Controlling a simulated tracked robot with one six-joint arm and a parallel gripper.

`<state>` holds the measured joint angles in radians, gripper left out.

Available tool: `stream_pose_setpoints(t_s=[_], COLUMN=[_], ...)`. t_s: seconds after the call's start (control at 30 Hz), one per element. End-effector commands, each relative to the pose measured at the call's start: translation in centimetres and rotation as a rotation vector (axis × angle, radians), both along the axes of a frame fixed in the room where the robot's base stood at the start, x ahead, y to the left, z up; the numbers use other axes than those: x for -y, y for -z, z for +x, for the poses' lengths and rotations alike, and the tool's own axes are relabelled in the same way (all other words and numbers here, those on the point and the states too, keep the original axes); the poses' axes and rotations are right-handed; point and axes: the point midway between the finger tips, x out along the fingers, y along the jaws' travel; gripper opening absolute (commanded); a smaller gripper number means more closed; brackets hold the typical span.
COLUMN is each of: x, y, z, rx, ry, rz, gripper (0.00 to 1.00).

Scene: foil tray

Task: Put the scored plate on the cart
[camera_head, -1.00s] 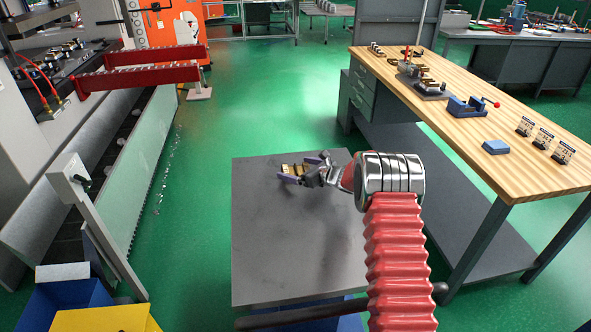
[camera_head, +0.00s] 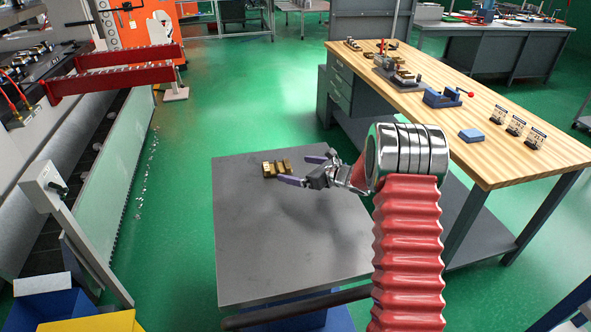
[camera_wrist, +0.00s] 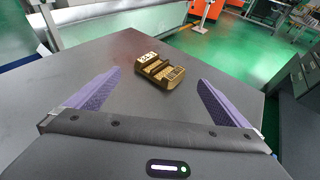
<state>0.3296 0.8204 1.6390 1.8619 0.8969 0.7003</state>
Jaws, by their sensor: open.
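A brass-coloured notched piece (camera_head: 276,168) lies on the grey cart top (camera_head: 255,235), near its far edge. In the wrist view the piece (camera_wrist: 161,68) shows a white label with dark marks and a grooved, stepped shape. I cannot tell for certain that it is the scored plate. My gripper (camera_head: 309,167) is open and empty just to the right of the piece in the head view. In the wrist view its purple fingers stand apart, with the piece beyond and between the tips, touching neither.
A wooden workbench (camera_head: 445,110) on the right carries small brass pieces, a blue vise (camera_head: 442,97), a blue block (camera_head: 471,135) and several small signs. A large machine with red arms (camera_head: 130,57) stands left. Blue and yellow bins are at lower left. Much of the cart top is bare.

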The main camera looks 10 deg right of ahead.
Motion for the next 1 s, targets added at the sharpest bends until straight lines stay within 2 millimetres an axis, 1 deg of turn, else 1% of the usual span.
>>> stream_pose_setpoints(t_s=[0.4, 0.53, 0.67, 0.77, 1.0], x=[0.0, -0.5, -2.1, -3.9, -8.0], y=[0.0, -0.8, -2.8, -5.0, -9.9], z=[0.0, -0.3, -1.4, -3.0, -7.9], rx=[0.001, 0.009, 0.034, 0.063, 0.142], ry=[0.0, -0.022, -0.088, -0.167, -0.375], rz=[-0.001, -0.021, -0.084, -0.159, -0.365], gripper=[1.0, 1.0, 1.0, 1.0, 1.0])
